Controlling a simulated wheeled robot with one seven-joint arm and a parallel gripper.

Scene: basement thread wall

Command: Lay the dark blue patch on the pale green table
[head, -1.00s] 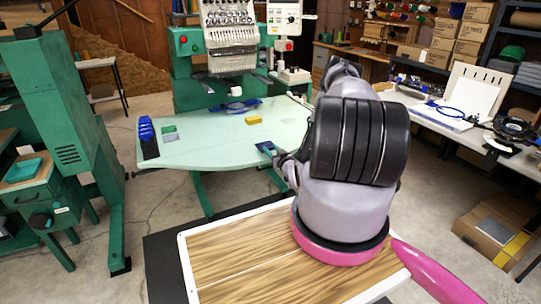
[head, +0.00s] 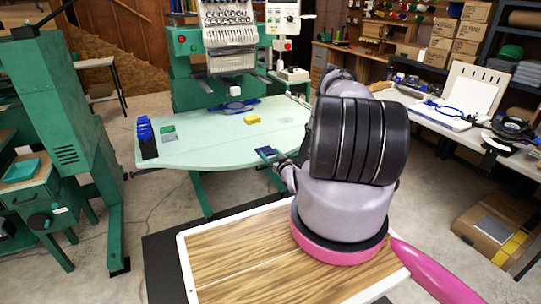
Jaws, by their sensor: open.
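The dark blue patch (head: 266,153) shows at the front right edge of the pale green table (head: 215,150), right at the tip of my gripper (head: 275,157). My gripper is open and small in this view, partly hidden behind my own arm. I cannot tell whether the patch lies flat on the table top, overhangs its edge or still touches the fingers.
On the table are a yellow block (head: 252,120), a green patch (head: 167,129), a grey patch (head: 170,138), a blue rack (head: 146,136) and a blue hoop (head: 235,106). A green embroidery machine (head: 188,85) stands behind. The table's middle is clear.

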